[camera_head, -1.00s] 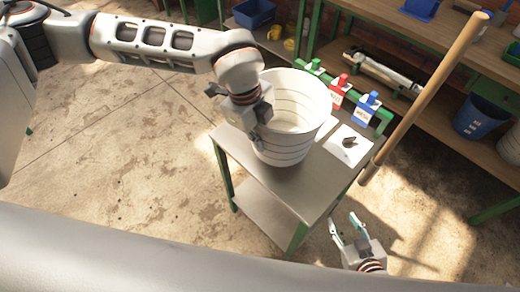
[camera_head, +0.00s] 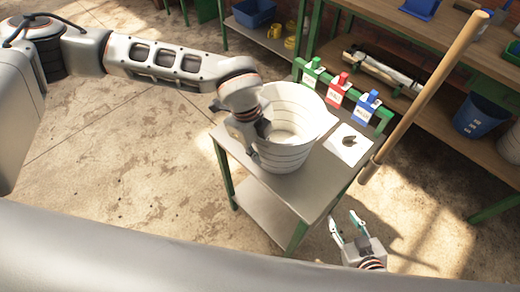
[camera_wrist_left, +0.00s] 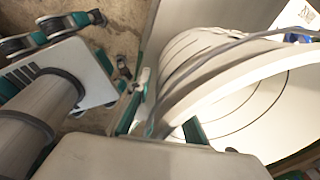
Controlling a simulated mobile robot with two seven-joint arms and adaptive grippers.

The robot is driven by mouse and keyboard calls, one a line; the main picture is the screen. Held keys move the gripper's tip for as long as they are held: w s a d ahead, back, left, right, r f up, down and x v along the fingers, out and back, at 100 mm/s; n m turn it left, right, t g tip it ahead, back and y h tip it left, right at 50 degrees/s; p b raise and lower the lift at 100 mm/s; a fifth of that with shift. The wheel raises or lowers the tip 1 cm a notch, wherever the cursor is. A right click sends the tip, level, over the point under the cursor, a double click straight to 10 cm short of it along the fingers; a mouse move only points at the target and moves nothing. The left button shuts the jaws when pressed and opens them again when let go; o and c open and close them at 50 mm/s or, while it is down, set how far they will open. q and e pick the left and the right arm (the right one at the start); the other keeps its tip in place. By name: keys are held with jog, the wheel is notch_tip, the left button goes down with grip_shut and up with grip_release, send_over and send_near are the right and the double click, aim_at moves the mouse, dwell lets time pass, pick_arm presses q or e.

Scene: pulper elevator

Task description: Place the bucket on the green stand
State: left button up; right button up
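The white ribbed bucket (camera_head: 290,150) is upright over the grey top of the green-legged stand (camera_head: 240,150). Its base looks at or very close to the top; I cannot tell if it touches. My left gripper (camera_head: 262,128) is at the bucket's left side near the rim. In the left wrist view its teal-edged fingers (camera_wrist_left: 165,118) straddle the bucket's rim (camera_wrist_left: 200,85) and look shut on it, with one finger inside. My right gripper (camera_head: 348,222) is open and empty, low in front of the stand's right side.
Green, red and blue tagged clips (camera_head: 338,88) sit on a green rail at the stand's back. A white card (camera_head: 348,145) with a dark item lies right of the bucket. A long wooden pole (camera_head: 425,100) rises at the right. Workbenches stand behind.

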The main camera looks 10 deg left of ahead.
pick_arm(q)
jog(key=shift+r, duration=0.1)
jog(key=shift+r, duration=0.25)
notch_tip(320, 180, up, 12)
jog(key=a+b, duration=0.1)
jog(key=shift+s+a+f, duration=0.25)
jog(key=shift+s+a, duration=0.1)
jog(key=shift+a, duration=0.05)
dwell(0.4)
